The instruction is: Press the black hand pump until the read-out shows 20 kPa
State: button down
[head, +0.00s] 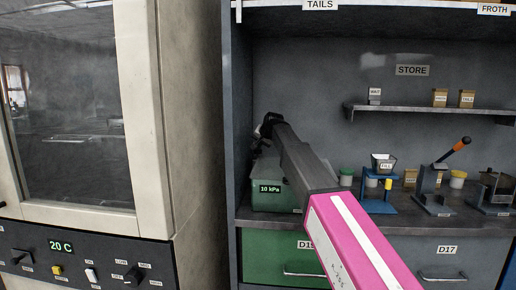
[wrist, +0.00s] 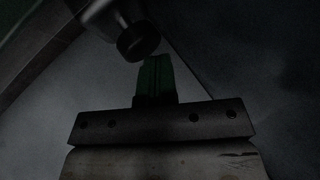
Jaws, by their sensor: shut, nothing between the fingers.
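A green box (head: 272,196) on the cabinet's worktop bears a read-out (head: 270,189) that shows 10 kPa. My gripper (head: 268,124) is shut and empty at the far end of my arm, above the back of this box. In the wrist view its closed fingers (wrist: 154,70) look green and dark. A round black knob (wrist: 138,42) on a grey stem is just beyond the fingertips; it may be the black hand pump. I cannot tell whether the fingers touch it. In the head view my arm and gripper hide the pump, or it merges with them.
An oven-like cabinet (head: 80,110) with a 20 C display (head: 61,246) stands at left. Right of my arm, the worktop holds a blue stand (head: 379,196), a press with an orange-tipped lever (head: 434,190) and jars. A shelf (head: 430,112) hangs above. Drawers are below.

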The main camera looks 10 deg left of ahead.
jog(key=shift+f, duration=0.5)
dwell(0.3)
jog(key=shift+r, duration=2.05)
notch_tip(320, 180, up, 5)
jog(key=shift+f, duration=0.1)
jog(key=shift+s, duration=0.1)
dwell(0.4)
